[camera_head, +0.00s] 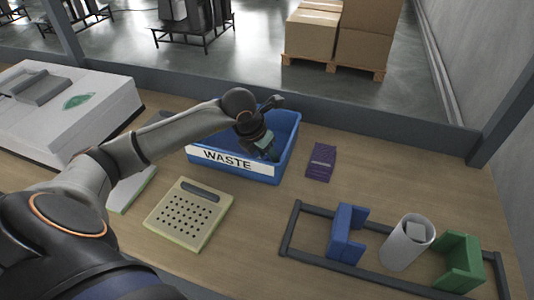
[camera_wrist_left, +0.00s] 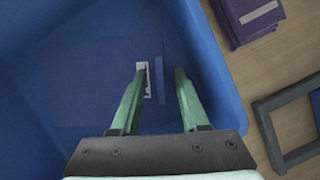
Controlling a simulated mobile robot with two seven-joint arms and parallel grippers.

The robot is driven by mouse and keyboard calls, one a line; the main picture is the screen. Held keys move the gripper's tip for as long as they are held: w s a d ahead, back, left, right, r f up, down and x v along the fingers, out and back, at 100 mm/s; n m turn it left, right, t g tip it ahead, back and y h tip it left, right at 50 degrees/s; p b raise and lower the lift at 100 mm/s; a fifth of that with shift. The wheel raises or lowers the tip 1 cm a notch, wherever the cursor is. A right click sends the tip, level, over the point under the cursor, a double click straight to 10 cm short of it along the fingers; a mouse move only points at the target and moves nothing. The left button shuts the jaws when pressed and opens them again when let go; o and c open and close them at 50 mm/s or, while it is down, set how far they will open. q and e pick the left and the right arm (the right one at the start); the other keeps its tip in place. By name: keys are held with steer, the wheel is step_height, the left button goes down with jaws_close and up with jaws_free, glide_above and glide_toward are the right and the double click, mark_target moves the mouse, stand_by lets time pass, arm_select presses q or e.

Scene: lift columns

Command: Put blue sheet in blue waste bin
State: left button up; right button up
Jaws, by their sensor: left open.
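The blue waste bin (camera_head: 288,150), with a white WASTE label on its front, stands on the table; its inside fills much of the left wrist view (camera_wrist_left: 215,60). A flat blue sheet (camera_wrist_left: 105,75) with a small white patch lies in the bin, apparently on its floor; its edges blend with the bin. My left gripper (camera_head: 268,152) reaches down into the bin. Its two green fingers (camera_wrist_left: 160,72) are apart in the left wrist view, above the sheet, and nothing is held between them. The sheet is not seen in the head view. My right gripper is not seen.
A purple booklet (camera_head: 321,162) lies right of the bin. A perforated yellowish box (camera_head: 188,216) is in front of it. A dark frame (camera_head: 290,228) with a blue holder (camera_head: 347,231), white cylinder (camera_head: 405,246) and green holder (camera_head: 459,262) is at right. A white machine (camera_head: 75,118) stands left.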

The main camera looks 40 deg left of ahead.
arm_select(q)
steer(key=shift+r, duration=0.1)
steer(key=shift+r, duration=0.25)
steer(key=v, duration=1.1)
steer(key=shift+s+r, duration=0.25)
steer(key=shift+r, duration=0.05)
